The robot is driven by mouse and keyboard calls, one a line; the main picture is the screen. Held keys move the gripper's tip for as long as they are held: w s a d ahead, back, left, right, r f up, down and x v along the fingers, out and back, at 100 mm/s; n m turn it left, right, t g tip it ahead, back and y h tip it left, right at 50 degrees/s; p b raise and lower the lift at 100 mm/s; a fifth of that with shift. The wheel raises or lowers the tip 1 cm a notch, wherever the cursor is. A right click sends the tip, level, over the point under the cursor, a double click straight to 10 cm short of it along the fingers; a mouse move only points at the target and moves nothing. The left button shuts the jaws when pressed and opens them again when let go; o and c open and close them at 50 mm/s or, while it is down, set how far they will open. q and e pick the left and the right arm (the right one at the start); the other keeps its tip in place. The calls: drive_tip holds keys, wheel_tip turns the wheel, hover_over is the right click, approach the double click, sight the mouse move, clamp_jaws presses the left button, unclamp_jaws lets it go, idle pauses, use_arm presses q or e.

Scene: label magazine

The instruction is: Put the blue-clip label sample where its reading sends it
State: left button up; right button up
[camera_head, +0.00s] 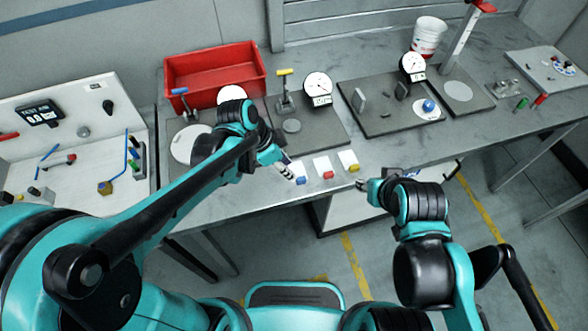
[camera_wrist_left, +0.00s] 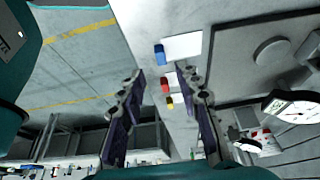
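The blue-clip label sample is a white card (camera_head: 297,167) with a blue clip (camera_head: 300,181), lying flat near the bench's front edge. In the left wrist view its card (camera_wrist_left: 183,46) and blue clip (camera_wrist_left: 159,55) show beyond my fingertips. My left gripper (camera_head: 284,166) is close beside the sample at its left. In the wrist view the two fingers (camera_wrist_left: 160,78) are apart with nothing between them. My right gripper (camera_head: 371,191) hangs by the bench's front edge, right of the samples; its finger opening is unclear. Dial gauges (camera_head: 318,86) and (camera_head: 413,67) have readings too small to tell.
Cards with a red clip (camera_head: 328,175) and a yellow clip (camera_head: 354,168) lie to the right. Behind are a red bin (camera_head: 213,83), a dark plate with a round pad (camera_head: 292,126), and another plate with a blue knob (camera_head: 429,105). My left arm partly covers another dial (camera_head: 231,92).

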use_arm(q)
drive_tip(key=s+a+r+n+t+y, duration=0.2)
drive_tip(key=s+a+r+n+t, duration=0.1)
drive_tip(key=a+n, duration=0.4)
drive_tip(key=s+a+r+n+t+y+p, duration=0.1)
drive_tip(key=s+a+r+n+t+y, duration=0.1)
drive_tip(key=s+a+r+n, duration=0.2)
drive_tip(key=s+a+n, duration=0.1)
drive_tip(key=a+n, duration=0.2)
drive_tip(key=a, duration=0.1)
drive_tip(key=shift+s+r+t, duration=0.2)
drive_tip(key=shift+r+t, duration=0.1)
drive_tip(key=shift+t, duration=0.1)
drive_tip(key=shift+d, duration=0.1)
drive_tip(key=shift+f+b, duration=2.1)
drive_tip(key=shift+b, duration=0.05)
